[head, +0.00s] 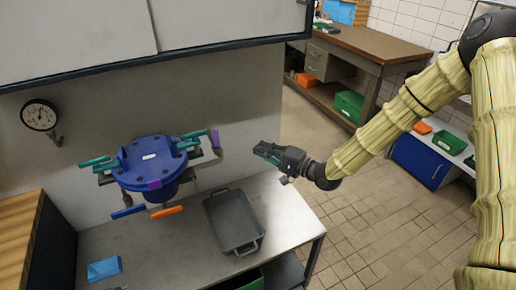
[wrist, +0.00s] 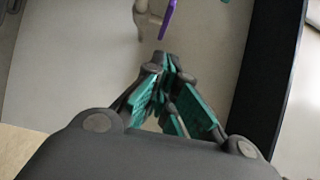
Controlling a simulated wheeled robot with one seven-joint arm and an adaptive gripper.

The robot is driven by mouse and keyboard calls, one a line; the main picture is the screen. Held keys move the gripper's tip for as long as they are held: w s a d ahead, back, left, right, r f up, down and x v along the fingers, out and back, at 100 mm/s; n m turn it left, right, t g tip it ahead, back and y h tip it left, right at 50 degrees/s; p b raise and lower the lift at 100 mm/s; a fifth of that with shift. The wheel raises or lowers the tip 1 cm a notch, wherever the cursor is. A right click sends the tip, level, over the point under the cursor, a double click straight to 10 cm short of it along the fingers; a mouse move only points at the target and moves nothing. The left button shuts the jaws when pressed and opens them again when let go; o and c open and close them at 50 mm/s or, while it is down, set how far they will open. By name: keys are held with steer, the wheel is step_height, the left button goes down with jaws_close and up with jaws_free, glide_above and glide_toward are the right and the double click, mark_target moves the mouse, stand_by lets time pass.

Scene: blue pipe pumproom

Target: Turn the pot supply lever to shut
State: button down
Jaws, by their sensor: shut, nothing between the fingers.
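A blue pot (head: 155,165) with a flanged lid hangs on pipes at the wall, above the metal table. Several coloured levers surround it: teal (head: 95,161) at left, teal (head: 191,135) and purple (head: 215,139) at right, blue (head: 128,212) and orange (head: 167,211) below. I cannot tell which is the supply lever. My gripper (head: 262,151) is shut and empty, apart from the levers and to their right. In the wrist view the shut fingers (wrist: 170,65) point toward the purple lever (wrist: 168,18), beyond their tips.
A grey tray (head: 233,220) lies on the metal table (head: 285,205) below my gripper. A blue block (head: 104,269) lies at the table's left. A gauge (head: 39,115) is on the wall. A cabinet (head: 150,30) overhangs the pot. Open floor lies to the right.

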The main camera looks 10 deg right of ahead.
mark_target(216, 142)
steer(key=w+a+p, duration=0.3)
steer(key=w+a, duration=0.2)
steer(key=a, duration=0.5)
steer(key=shift+p, duration=0.35)
steer(key=shift+s+a+m+t+h+b, duration=0.3)
steer(key=shift+m+t+h+b, duration=0.2)
steer(key=shift+t, duration=0.1)
